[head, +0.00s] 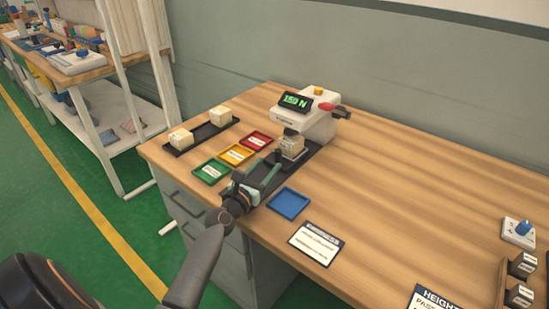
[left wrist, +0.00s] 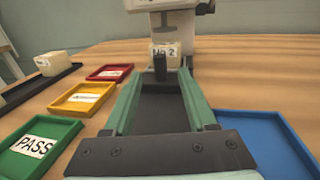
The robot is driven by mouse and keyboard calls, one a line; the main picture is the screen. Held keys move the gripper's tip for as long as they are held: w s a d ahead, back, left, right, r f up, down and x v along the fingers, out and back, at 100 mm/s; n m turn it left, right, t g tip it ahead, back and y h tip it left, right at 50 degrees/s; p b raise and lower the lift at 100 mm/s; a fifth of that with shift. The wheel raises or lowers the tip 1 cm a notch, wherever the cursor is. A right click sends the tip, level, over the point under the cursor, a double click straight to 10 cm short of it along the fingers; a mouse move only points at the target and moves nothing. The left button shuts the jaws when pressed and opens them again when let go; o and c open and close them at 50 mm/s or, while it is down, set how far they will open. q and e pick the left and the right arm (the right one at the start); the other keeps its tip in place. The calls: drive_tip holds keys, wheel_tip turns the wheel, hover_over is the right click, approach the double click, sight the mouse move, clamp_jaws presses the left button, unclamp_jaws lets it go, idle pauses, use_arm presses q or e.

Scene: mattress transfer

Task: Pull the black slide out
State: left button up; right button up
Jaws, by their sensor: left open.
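The black slide (head: 308,161) runs out from under the white tester (head: 314,120) on the wooden table. A cream block (head: 291,147) stands on it below the press head; in the left wrist view the block (left wrist: 166,54) has a label on its face. A dark upright handle (left wrist: 160,68) stands in front of the block. My left gripper (head: 268,170) is open over the near part of the slide. In the left wrist view its teal fingers lie either side of the black surface (left wrist: 160,108), with the handle between their tips. I cannot tell whether they touch it.
Green (head: 210,172), yellow (head: 236,154) and red (head: 257,141) trays lie to the left, a blue tray (head: 288,203) to the right. A black rack (head: 200,134) holds two blocks. A printed card (head: 316,243) lies near the front edge. The table's right middle is clear.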

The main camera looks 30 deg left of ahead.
sight(276, 154)
use_arm(q)
drive_tip(key=shift+w+a+b, duration=0.15)
drive_tip(key=shift+w+b, duration=0.1)
drive_tip(key=shift+w, duration=1.1)
drive_tip(key=shift+w+a+b, duration=0.15)
drive_tip(key=shift+w+b, duration=0.05)
drive_tip(key=shift+w, duration=1.1)
drive_tip(key=shift+c, duration=0.2)
clamp_jaws()
drive_tip(key=shift+s, duration=0.1)
